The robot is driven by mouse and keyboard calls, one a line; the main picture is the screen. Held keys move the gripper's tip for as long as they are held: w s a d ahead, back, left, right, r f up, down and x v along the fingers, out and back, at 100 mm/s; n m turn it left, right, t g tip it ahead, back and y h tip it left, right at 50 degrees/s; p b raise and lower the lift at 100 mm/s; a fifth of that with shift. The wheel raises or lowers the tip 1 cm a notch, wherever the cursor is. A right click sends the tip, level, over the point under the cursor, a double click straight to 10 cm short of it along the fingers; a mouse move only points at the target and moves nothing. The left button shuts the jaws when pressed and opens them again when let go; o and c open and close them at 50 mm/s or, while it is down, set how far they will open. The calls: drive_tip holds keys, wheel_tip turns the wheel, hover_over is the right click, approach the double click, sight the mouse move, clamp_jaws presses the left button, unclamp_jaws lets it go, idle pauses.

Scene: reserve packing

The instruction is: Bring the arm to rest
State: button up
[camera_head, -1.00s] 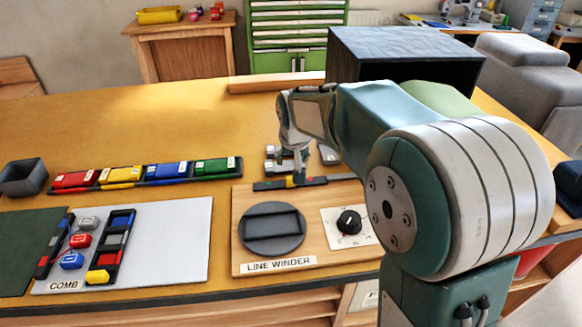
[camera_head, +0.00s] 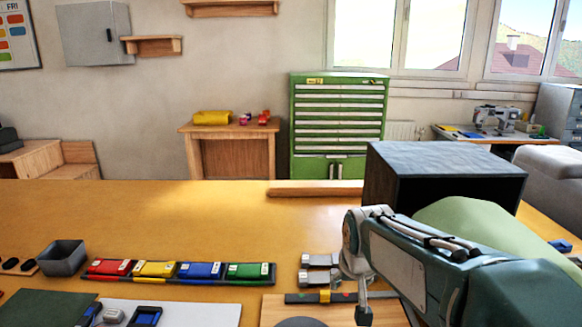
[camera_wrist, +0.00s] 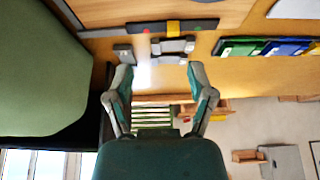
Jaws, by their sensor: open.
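My arm reaches in from the lower right in the head view, its forearm running left to the wrist. My gripper (camera_head: 362,308) hangs from the wrist near the dark bar with a yellow middle (camera_head: 325,297) on the wooden board (camera_head: 280,312). In the wrist view my gripper (camera_wrist: 160,75) is open, its two fingers spread with nothing between them. The same bar (camera_wrist: 172,27) shows upside down beyond the fingertips, with grey metal blocks (camera_wrist: 165,50) beside it. The lower part of the fingers is partly cut off in the head view.
A dark open box (camera_head: 445,165) stands behind my forearm. A rack (camera_head: 180,283) of red, yellow, blue and green cases and a grey bin (camera_head: 62,258) lie to the left. A wooden strip (camera_head: 315,188) edges the back. The table (camera_head: 150,215) is clear at back left.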

drive_tip(key=s+d, duration=0.1)
drive_tip(key=s, duration=0.9)
drive_tip(key=s+d, duration=0.2)
drive_tip(key=s, duration=0.9)
drive_tip(key=shift+d+f+t, duration=0.2)
drive_tip(key=shift+d+t, duration=0.05)
drive_tip(key=shift+t, duration=0.15)
idle(1.6)
